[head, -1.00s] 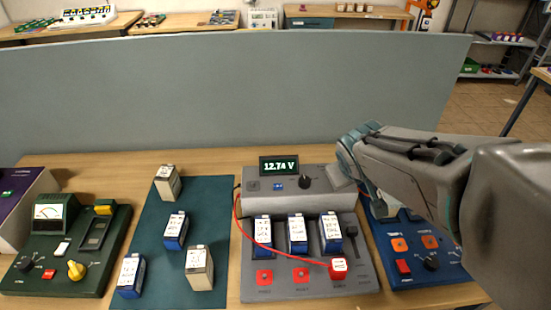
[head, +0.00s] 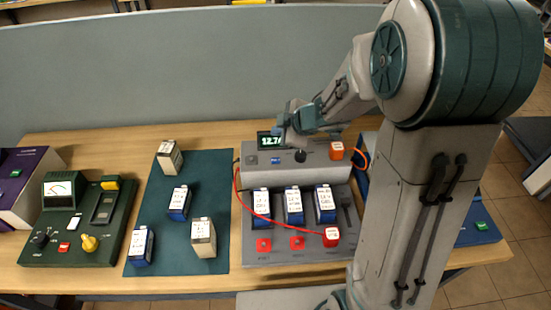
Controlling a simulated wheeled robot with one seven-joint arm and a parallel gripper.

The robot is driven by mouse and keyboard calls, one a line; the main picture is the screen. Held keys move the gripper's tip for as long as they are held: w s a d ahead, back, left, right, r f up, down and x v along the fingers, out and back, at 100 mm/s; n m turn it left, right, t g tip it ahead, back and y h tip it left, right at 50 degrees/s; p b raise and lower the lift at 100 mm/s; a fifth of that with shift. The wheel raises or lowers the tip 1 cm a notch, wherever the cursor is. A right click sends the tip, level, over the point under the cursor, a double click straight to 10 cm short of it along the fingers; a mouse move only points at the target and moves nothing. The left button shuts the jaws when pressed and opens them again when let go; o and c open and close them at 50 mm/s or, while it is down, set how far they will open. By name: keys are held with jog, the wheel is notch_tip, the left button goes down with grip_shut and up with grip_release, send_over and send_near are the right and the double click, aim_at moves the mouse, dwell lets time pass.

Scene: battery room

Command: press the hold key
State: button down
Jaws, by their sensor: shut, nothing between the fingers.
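The grey test station (head: 300,253) stands on the bench with a small display (head: 270,141) at its top. The display reads "12.7" and its right end is hidden by my gripper. A small blue key (head: 277,160) sits on the sloped panel below, left of a black knob (head: 300,156); its label is too small to read, so I cannot tell if it is the hold key. A darker key shows to its left. My gripper (head: 284,135) is shut and empty, at the display's right end, above and behind the panel. Whether it touches anything is unclear.
Several blue battery packs (head: 293,207) sit in the station. A red plug (head: 331,237) with a red cable is at its front right; an orange plug (head: 337,150) is on the panel's right. A teal mat (head: 163,258) with packs and a green meter unit (head: 65,252) lie left.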

aim_at(278, 162)
jog(key=shift+f, duration=0.1)
notch_tip(278, 162, down, 8)
jog(key=b, duration=0.8)
jog(key=shift+f+b, duration=0.3)
jog(key=shift+b, duration=0.15)
dwell(1.4)
jog(key=shift+f, duration=0.45)
jog(key=shift+f+b, duration=0.3)
jog(key=shift+f, duration=0.05)
dwell(0.5)
jog(key=shift+r, duration=0.1)
jog(key=shift+r+p, duration=0.75)
jog(key=shift+p, duration=0.25)
